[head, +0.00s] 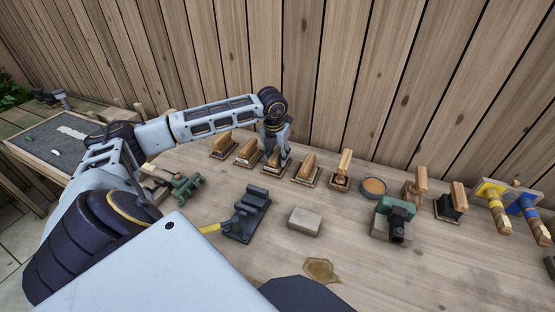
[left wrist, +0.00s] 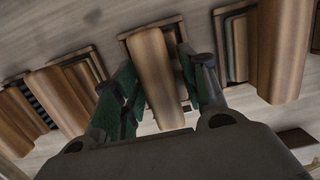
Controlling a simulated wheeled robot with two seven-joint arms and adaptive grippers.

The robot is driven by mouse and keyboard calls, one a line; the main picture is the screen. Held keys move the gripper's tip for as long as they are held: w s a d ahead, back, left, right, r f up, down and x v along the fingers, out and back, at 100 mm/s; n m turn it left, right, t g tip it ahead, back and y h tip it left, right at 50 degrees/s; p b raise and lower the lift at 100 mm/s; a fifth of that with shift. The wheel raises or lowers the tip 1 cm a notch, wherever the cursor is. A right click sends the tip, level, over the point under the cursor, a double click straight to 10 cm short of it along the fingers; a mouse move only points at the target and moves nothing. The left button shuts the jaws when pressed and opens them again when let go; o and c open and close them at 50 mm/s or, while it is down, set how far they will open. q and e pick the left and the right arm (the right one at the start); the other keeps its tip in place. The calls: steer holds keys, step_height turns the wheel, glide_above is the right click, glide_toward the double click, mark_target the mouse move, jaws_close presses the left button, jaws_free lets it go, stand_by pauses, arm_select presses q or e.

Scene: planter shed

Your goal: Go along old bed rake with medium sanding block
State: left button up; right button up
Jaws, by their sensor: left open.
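Several sanding blocks with wooden grips stand in a row along the back of the bench. My left gripper (head: 276,156) is open, pointing down over the third block from the left (head: 272,166). In the left wrist view, the fingers (left wrist: 165,95) stand on either side of this block's wooden grip (left wrist: 155,70), not closed on it. Which block is the medium one I cannot tell for sure. A yellow handle (head: 210,228) sticks out beside a dark vise (head: 247,214); whether it belongs to the old bed rake is unclear, as my arm hides that area. My right gripper is out of view.
Neighbouring blocks stand close on both sides, one left (head: 247,152) and one right (head: 305,168). The plank wall rises just behind.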

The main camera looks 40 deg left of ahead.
mark_target(277, 152)
arm_select(q)
steer(key=shift+f, duration=0.1)
steer(key=c, duration=0.9)
steer(key=shift+s, duration=0.1)
jaws_close()
steer(key=shift+r+p, duration=0.4)
steer(key=shift+r, duration=0.25)
steer(key=shift+r+p, duration=0.75)
steer(key=shift+r, duration=0.65)
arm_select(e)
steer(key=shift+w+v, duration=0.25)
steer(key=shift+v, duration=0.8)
arm_select(q)
steer(key=shift+r, duration=0.1)
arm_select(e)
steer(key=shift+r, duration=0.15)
